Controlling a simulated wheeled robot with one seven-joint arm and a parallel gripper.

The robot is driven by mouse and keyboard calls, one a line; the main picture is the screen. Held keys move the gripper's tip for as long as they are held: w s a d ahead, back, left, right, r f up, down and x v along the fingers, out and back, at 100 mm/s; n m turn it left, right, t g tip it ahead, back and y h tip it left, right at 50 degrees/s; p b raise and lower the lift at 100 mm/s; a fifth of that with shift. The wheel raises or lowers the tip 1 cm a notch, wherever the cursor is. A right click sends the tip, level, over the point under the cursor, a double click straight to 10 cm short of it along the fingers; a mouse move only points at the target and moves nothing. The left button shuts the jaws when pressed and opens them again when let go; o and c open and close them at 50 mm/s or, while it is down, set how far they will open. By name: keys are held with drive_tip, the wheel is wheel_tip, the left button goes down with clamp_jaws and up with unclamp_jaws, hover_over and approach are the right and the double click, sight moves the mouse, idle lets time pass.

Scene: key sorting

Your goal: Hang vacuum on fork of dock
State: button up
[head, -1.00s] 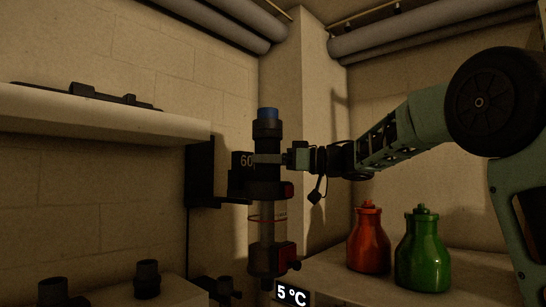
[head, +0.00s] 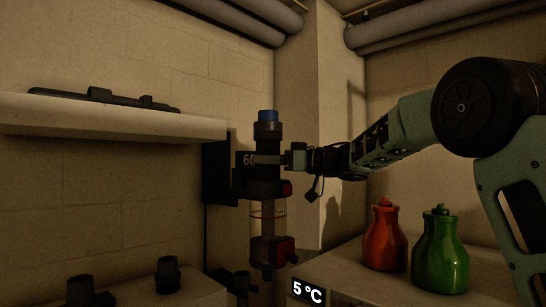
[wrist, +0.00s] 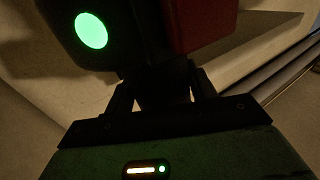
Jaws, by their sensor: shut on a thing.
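The vacuum (head: 267,190) is a dark upright cylinder with a blue top, a clear section and red parts. My gripper (head: 276,159) is shut on its upper body from the right and holds it upright. In the wrist view, the vacuum's dark body with a green light and a red part (wrist: 203,22) fills the top, between the fingers of my gripper (wrist: 163,92). The black dock (head: 216,168) is on the wall just left of the vacuum. Its number panel (head: 246,159) is partly covered by the vacuum. The fork is hard to make out, and I cannot tell whether the vacuum touches it.
A pale shelf (head: 110,122) with a dark long tool (head: 105,97) is at left. Red (head: 385,240) and green (head: 441,252) bottles stand on the counter at right, below my arm. Black fittings (head: 168,274) stand at lower left. A temperature sign (head: 307,291) is below the vacuum.

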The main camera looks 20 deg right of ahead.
sight(243, 165)
drive_tip(key=shift+w+a+r+p, duration=0.1)
drive_tip(key=shift+w+a+p, duration=0.65)
drive_tip(key=shift+w+p, duration=0.7)
drive_tip(key=shift+w+a+r+p, duration=0.15)
drive_tip(key=shift+w+a+p, duration=0.55)
drive_tip(key=shift+w+p, duration=0.75)
drive_tip(key=shift+w+a+r+p, duration=0.1)
drive_tip(key=shift+w+a+p, duration=0.65)
drive_tip(key=shift+w+p, duration=0.7)
drive_tip(key=shift+w+f+b, duration=0.35)
drive_tip(key=shift+f+b, duration=0.1)
drive_tip(key=shift+f, duration=0.1)
drive_tip(key=o, duration=1.2)
drive_tip(key=shift+c, duration=0.2)
drive_tip(key=shift+f, duration=0.45)
drive_tip(key=b+v, duration=0.8)
drive_tip(key=v, duration=0.9)
drive_tip(key=shift+d+r, duration=0.15)
drive_tip(key=shift+d, duration=0.05)
